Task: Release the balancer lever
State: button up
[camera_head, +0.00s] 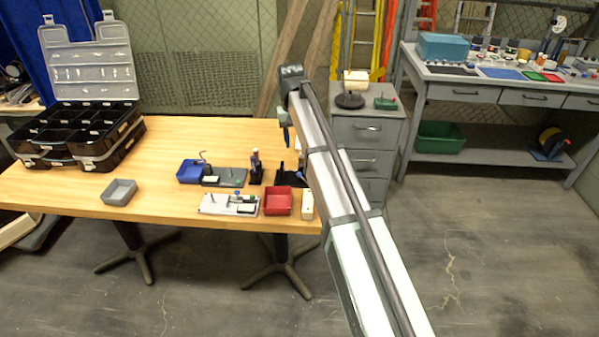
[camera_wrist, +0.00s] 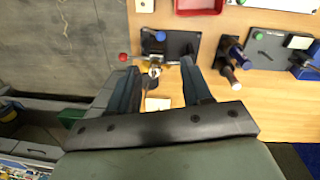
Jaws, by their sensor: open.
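A small device on a black base plate (camera_wrist: 182,46) stands on the wooden table in the wrist view. It carries a blue knob (camera_wrist: 160,36), a red ball (camera_wrist: 123,57) and a metal and yellow part (camera_wrist: 154,68). I cannot tell for certain which part is the balancer lever. The black base also shows in the head view (camera_head: 291,180), partly beside my arm. My gripper (camera_wrist: 158,72) is open, with its fingers apart on either side of the metal part in the picture. I see no contact. In the head view my gripper (camera_head: 284,134) is above the table's right end.
A red bin (camera_head: 278,201), a white block (camera_head: 307,204), a white fixture board (camera_head: 229,205), a grey board (camera_head: 226,177) and a blue bin (camera_head: 190,171) crowd nearby. A grey tray (camera_head: 119,192) and black organizer (camera_head: 75,132) stand left. The table's middle back is clear.

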aim_at(300, 173)
jog(key=shift+m, duration=0.3)
jog(key=f, duration=0.9)
jog(key=d+f, duration=0.1)
jog(key=f, duration=0.3)
jog(key=shift+w+f, duration=0.1)
jog(key=shift+f, duration=0.3)
grip_shut()
